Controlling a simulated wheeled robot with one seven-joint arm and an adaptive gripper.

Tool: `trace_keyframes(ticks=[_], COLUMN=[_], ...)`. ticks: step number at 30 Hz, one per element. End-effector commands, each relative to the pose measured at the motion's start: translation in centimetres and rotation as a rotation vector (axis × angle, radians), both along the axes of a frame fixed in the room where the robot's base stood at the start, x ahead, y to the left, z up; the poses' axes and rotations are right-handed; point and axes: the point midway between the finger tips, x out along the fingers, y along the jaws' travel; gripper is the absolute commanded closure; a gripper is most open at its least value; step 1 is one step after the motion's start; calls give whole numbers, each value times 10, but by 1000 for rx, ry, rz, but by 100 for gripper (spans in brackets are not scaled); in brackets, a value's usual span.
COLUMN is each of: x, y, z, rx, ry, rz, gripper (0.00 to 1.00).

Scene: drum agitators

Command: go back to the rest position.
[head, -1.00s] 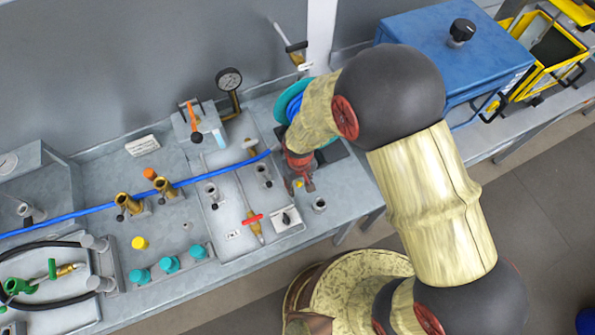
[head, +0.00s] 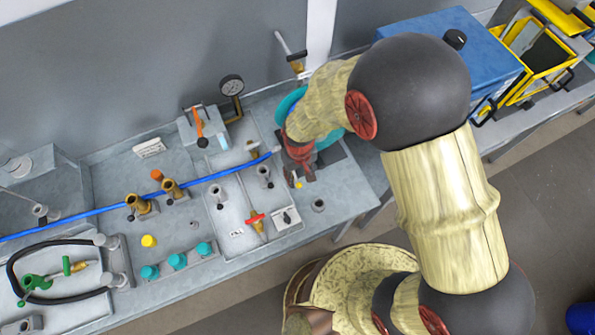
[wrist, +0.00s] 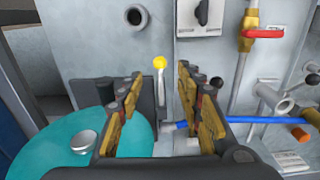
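My gripper (head: 304,176) is over the right part of the grey bench, pointing down, its tips small in the head view. In the wrist view my gripper (wrist: 158,95) has its two fingers well apart, with nothing clearly held between them. A grey lever with a yellow round tip (wrist: 160,63) shows in the gap, beyond the fingers; I cannot tell whether anything touches it. A teal round part (wrist: 75,145) is beside the left finger, and in the head view it is partly behind my arm (head: 287,103).
A blue hose (head: 100,208) runs along the bench to near my gripper. Brass valves (head: 172,189), a red-handled valve (head: 254,218), a gauge (head: 231,86) and teal caps (head: 177,261) stand on it. A blue box (head: 425,45) is at the back right. Floor is clear in front.

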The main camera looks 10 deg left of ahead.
Motion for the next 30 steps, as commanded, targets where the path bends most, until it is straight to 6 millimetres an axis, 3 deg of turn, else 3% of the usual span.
trace_keyframes(ticks=[17,23,25,30], x=[-2,-35,-49,-54], y=[-1,-23,-33,-59], z=[0,-1,18,63], rx=[-4,-64,-81,-73], ry=[7,97,125,119], rz=[2,11,14,-31], gripper=[64,64,64,64])
